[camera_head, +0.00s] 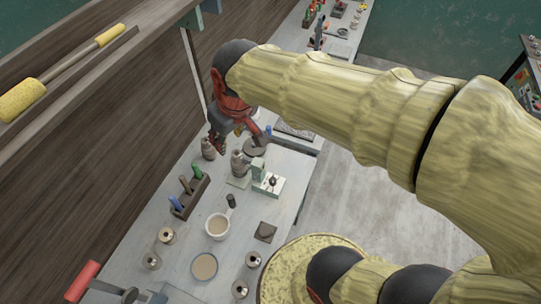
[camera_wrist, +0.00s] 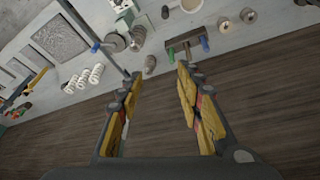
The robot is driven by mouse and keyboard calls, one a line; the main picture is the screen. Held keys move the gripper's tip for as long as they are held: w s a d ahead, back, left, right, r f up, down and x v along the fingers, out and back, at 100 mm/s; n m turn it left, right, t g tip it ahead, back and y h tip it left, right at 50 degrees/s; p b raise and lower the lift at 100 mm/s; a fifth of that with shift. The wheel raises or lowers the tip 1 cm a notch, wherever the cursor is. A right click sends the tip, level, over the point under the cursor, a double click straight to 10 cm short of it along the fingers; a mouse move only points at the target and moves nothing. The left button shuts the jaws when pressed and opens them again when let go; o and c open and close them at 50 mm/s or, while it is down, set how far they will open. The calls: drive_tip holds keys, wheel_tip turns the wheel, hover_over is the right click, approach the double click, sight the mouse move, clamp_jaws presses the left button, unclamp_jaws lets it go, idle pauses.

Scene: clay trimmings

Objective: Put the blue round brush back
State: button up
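A dark rack (camera_head: 192,198) on the bench holds upright handles: green, brown and a blue one (camera_head: 175,203). The rack also shows in the wrist view (camera_wrist: 188,42), with its blue handle (camera_wrist: 204,44) at the right end. Another blue-ended item (camera_wrist: 95,47) lies beside a grey disc (camera_wrist: 115,42); it also shows in the head view (camera_head: 268,130). I cannot tell which blue thing is the round brush. My gripper (camera_wrist: 158,78) is open and empty, above the bench's wall side. In the head view, my gripper (camera_head: 219,146) hangs beyond the rack, apart from it.
Grey bottles (camera_head: 239,163), a pale stand (camera_head: 268,183), a cup (camera_head: 217,226), a bowl (camera_head: 204,266) and several small pots crowd the bench (camera_head: 185,238). A wooden wall (camera_head: 120,160) rises along its left side.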

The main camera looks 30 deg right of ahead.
drive_tip(key=s+d+r+m, duration=0.1)
drive_tip(key=s+d, duration=0.1)
drive_tip(key=s, duration=0.3)
drive_tip(key=s+d+m+t, duration=0.1)
drive_tip(key=s+d, duration=0.2)
drive_tip(key=s, duration=0.3)
drive_tip(key=shift+s+r+m+t, duration=0.2)
drive_tip(key=shift+r+m+t, duration=0.1)
drive_tip(key=shift+r+m, duration=0.1)
